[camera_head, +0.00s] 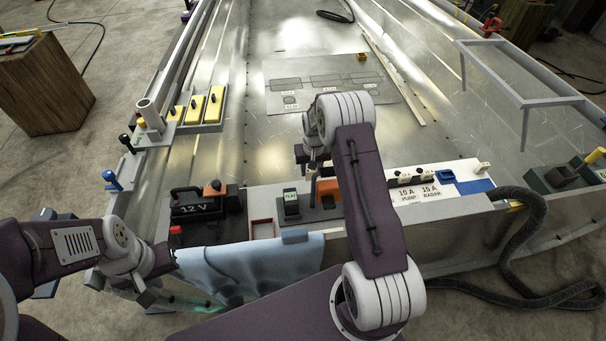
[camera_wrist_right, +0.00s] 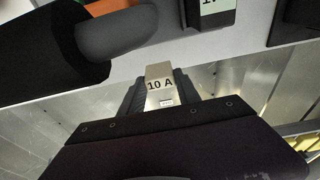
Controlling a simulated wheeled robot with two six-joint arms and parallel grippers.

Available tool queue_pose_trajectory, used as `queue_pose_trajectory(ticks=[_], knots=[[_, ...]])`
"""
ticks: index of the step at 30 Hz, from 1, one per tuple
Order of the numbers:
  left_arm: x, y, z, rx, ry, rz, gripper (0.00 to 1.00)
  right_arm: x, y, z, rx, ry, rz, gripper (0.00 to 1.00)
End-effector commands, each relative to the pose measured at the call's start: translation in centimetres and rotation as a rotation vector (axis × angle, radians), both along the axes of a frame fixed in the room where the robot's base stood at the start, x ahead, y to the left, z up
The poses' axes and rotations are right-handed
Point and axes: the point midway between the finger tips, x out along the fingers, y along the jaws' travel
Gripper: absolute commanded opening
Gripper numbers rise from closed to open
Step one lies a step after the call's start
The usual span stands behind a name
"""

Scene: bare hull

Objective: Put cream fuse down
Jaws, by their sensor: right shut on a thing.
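The cream fuse (camera_wrist_right: 159,84), a pale block marked "10 A", is between the dark fingers of my right gripper (camera_wrist_right: 163,95) in the right wrist view. The gripper is shut on it. In the head view my right gripper (camera_head: 312,172) is above the grey bench, near the green-labelled block, partly hidden by my own arm; the fuse is not clear there. The white fuse panel (camera_head: 410,206), labelled "10 A PUMP" and "15 A RADAR", is to its right. My left gripper (camera_head: 146,292) is low at the left, by the blue cloth; its finger opening is unclear.
A black "12 V" battery (camera_head: 195,208), a red-rimmed tray (camera_head: 262,229) and a green-labelled block (camera_head: 291,204) stand along the bench. A blue cloth (camera_head: 250,266) hangs over its front.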

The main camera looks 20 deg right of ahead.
Motion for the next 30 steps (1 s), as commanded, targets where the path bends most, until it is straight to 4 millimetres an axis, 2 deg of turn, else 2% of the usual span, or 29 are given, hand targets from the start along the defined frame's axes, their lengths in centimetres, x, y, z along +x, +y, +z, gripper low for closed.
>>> queue_pose_trajectory(ticks=[1,6,12,18,26,30], knots=[[0.0,0.0,0.5,0.000,0.000,0.000,0.36,-0.4,-1.2,1.0,-0.001,-0.002,-0.005,0.00],[0.0,0.0,1.3,0.000,0.000,0.000,0.36,-1.6,-4.5,3.1,-0.001,-0.003,-0.004,0.00],[0.0,0.0,1.7,0.000,0.000,0.000,0.36,-2.6,-7.1,4.7,-0.001,-0.002,-0.001,0.00],[0.0,0.0,1.9,0.000,0.000,0.000,0.36,-3.0,-8.1,5.2,0.000,-0.001,0.001,0.00],[0.0,0.0,1.9,0.000,0.000,0.000,0.36,-3.1,-8.2,5.2,-0.001,-0.001,0.002,0.00],[0.0,0.0,3.2,0.000,0.000,0.000,0.36,-3.1,-8.2,6.6,-0.001,-0.001,0.002,0.00]])
